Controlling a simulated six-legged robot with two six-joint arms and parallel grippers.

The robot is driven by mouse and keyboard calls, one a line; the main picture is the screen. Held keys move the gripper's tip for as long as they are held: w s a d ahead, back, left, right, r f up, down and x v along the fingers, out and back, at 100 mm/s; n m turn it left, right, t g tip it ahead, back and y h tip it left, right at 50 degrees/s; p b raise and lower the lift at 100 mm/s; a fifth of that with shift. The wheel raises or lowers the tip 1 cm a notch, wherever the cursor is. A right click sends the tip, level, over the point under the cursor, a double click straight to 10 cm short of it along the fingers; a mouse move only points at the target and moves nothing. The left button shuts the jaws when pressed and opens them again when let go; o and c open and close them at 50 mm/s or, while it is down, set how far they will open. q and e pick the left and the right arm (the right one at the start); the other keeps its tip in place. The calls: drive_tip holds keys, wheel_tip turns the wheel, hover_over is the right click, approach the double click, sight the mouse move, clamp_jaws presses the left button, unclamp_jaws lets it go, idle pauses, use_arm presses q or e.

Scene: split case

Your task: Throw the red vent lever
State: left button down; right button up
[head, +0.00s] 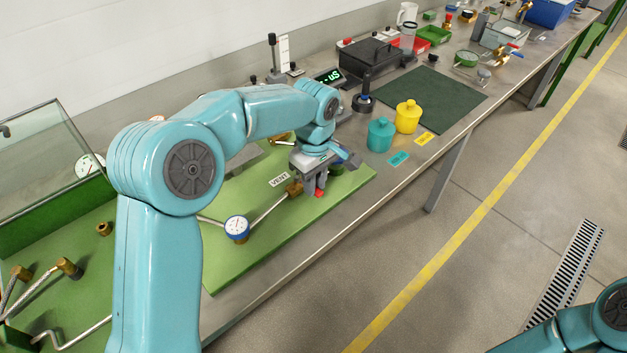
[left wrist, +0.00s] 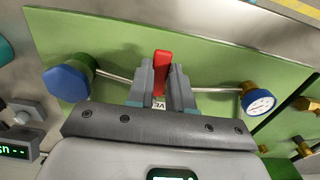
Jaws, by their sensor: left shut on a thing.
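The red vent lever (left wrist: 162,64) stands between the two fingers of my left gripper (left wrist: 162,82) in the left wrist view. The fingers are shut on it. In the head view the left gripper (head: 312,185) reaches down over the green panel (head: 275,225), and a bit of red lever (head: 320,193) shows beneath the fingers. The white VENT label (head: 279,180) lies just left of the gripper. The valve body under the lever is mostly hidden. My right gripper is out of view; only part of that arm shows at bottom right.
A white-faced gauge (head: 237,226) on a thin pipe and a blue knob (left wrist: 68,83) flank the lever. Teal (head: 381,135) and yellow (head: 407,117) canisters stand on the bench beyond the panel. A dark mat (head: 435,98) lies behind them. The floor in front is clear.

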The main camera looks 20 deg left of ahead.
use_arm(q)
drive_tip(key=shift+w+r, duration=0.15)
drive_tip(key=shift+r, duration=0.05)
drive_tip(key=c, duration=1)
unclamp_jaws()
drive_tip(key=shift+f, duration=0.1)
wheel_tip(320, 180, up, 16)
drive_tip(key=p, duration=0.2)
drive_tip(key=shift+r, duration=0.2)
